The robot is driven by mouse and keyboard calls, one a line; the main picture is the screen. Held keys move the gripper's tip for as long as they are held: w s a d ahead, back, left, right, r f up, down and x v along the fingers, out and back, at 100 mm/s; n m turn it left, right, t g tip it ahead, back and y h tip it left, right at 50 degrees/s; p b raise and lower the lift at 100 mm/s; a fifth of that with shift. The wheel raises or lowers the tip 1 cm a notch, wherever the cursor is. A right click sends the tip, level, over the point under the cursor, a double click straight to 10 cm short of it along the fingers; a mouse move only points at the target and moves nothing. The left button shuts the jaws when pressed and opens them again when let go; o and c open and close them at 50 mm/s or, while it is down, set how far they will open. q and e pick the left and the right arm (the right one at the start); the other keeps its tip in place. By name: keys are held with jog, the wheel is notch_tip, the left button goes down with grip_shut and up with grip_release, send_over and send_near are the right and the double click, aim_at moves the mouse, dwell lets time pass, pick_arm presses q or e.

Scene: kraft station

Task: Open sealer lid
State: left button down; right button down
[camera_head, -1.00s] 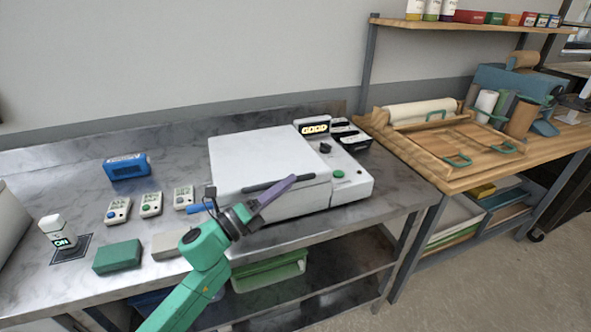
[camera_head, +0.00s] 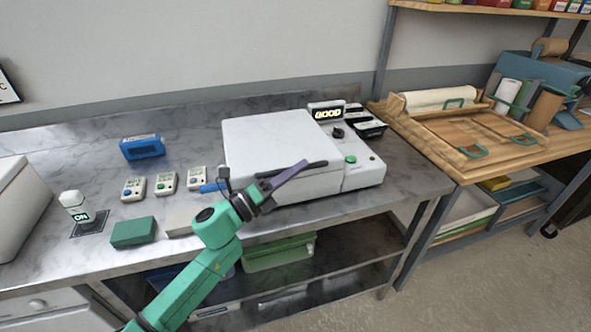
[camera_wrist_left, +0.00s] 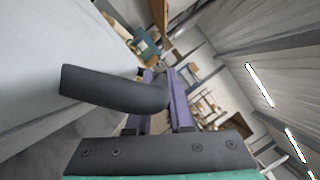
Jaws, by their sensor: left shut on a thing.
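The white sealer (camera_head: 355,180) stands on the metal bench with its broad white lid (camera_head: 270,140) lying down. A dark handle (camera_head: 318,164) runs along the lid's front edge; it shows large as a curved bar in the left wrist view (camera_wrist_left: 110,88). My left gripper (camera_head: 290,174) has its purple fingers at this handle and is shut on it. The fingers hide part of the handle in the head view. In the wrist view the fingers (camera_wrist_left: 160,95) lie partly behind the bar. My right gripper is not in view.
Small meters (camera_head: 166,182), a blue device (camera_head: 142,147) and a green block (camera_head: 132,232) lie to the left. A wooden table with trays (camera_head: 470,130) stands at right.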

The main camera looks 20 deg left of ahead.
pick_arm(q)
jog(key=shift+a, duration=0.1)
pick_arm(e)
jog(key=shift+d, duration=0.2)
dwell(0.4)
pick_arm(q)
jog(key=shift+r, duration=0.1)
